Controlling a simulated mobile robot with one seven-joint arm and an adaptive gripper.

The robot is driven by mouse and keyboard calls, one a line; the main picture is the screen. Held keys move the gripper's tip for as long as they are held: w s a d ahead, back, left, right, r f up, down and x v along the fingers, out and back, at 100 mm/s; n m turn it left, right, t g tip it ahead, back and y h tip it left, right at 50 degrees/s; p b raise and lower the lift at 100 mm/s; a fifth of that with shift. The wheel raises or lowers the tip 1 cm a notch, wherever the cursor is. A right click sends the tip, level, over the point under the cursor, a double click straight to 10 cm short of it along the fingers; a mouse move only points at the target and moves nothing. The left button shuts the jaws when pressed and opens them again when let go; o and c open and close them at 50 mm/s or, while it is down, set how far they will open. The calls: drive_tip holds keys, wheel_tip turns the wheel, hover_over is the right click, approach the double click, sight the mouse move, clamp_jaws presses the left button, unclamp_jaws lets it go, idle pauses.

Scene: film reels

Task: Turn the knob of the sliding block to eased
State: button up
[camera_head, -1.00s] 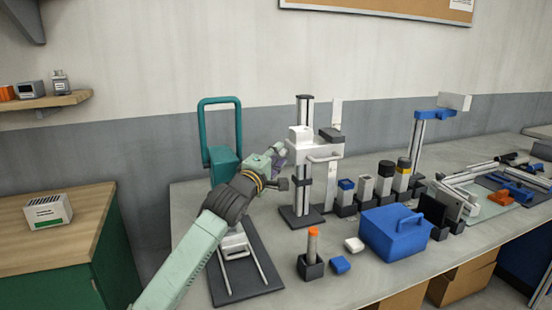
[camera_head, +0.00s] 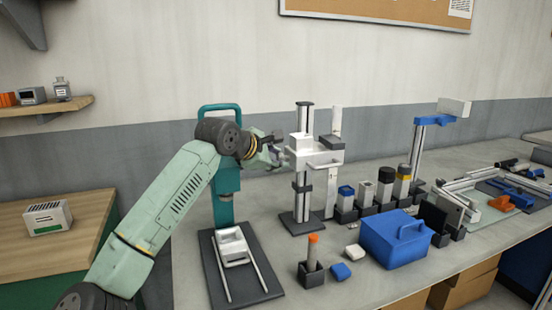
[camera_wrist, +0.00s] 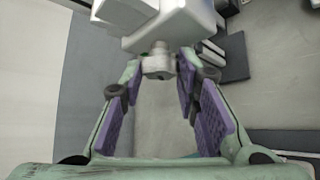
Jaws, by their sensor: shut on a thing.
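My gripper (camera_head: 282,156) is at the block's left side in the head view. In the wrist view my gripper (camera_wrist: 159,72) has its purple-padded fingers on both sides of the knob, shut on it. The knob is mostly hidden by my gripper in the head view, and no "eased" mark can be read.
A teal frame (camera_head: 226,180) stands behind my arm. A grey plate with a white piece on rails (camera_head: 233,247) lies in front. A blue box (camera_head: 396,240), several capped blocks and an orange-topped peg (camera_head: 313,250) stand to the right.

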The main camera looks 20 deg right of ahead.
drive_tip(key=shift+w+r+n+g, duration=0.15)
drive_tip(key=shift+n+g, duration=0.45)
drive_tip(key=shift+g, duration=0.4)
drive_tip(key=o, duration=1.2)
drive_tip(key=shift+c, duration=0.2)
drive_tip(key=shift+a, duration=0.1)
drive_tip(key=v, duration=1.2)
drive_tip(key=shift+r, duration=0.15)
drive_tip(key=shift+d, duration=0.2)
